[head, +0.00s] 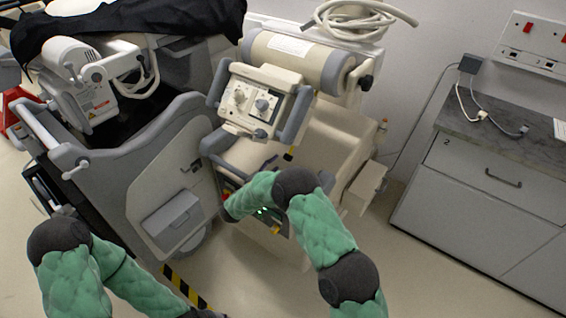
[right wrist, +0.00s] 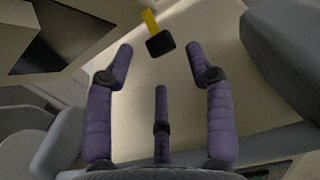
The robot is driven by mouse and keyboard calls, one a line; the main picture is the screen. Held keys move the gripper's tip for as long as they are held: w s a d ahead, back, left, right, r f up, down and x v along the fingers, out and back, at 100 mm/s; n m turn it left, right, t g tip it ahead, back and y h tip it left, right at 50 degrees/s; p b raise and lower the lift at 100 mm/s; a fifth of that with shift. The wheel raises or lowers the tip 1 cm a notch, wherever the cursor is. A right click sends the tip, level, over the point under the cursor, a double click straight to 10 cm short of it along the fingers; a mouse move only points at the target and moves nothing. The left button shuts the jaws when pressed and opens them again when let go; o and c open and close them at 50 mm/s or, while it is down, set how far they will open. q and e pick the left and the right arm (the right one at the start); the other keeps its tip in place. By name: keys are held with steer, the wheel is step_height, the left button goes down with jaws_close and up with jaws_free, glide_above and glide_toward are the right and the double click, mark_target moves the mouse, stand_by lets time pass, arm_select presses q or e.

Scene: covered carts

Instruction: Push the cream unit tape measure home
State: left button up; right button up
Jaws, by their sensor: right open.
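The cream unit (head: 335,150) stands in the middle of the head view, with a sloped cream body and a control panel on top. In the right wrist view, a small black block with a yellow strip (right wrist: 160,43), which looks like the tape measure, sits against a cream surface. My right gripper (right wrist: 162,54) is open and empty, its purple fingers spread with the black block beyond and between the tips. I cannot tell whether they touch. In the head view, my right forearm reaches the front of the cream unit and its fingers cannot be made out. My left gripper is out of view.
A grey-and-cream cart (head: 165,165) stands close on the left, partly under a black cover (head: 130,20). A grey cabinet (head: 480,200) with a dark worktop is on the right. Floor between the cream unit and cabinet is clear. A coiled cream hose (head: 350,18) lies behind.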

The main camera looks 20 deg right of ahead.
steer(key=v, duration=0.7)
steer(key=shift+s+a, duration=0.2)
steer(key=shift+a, duration=0.1)
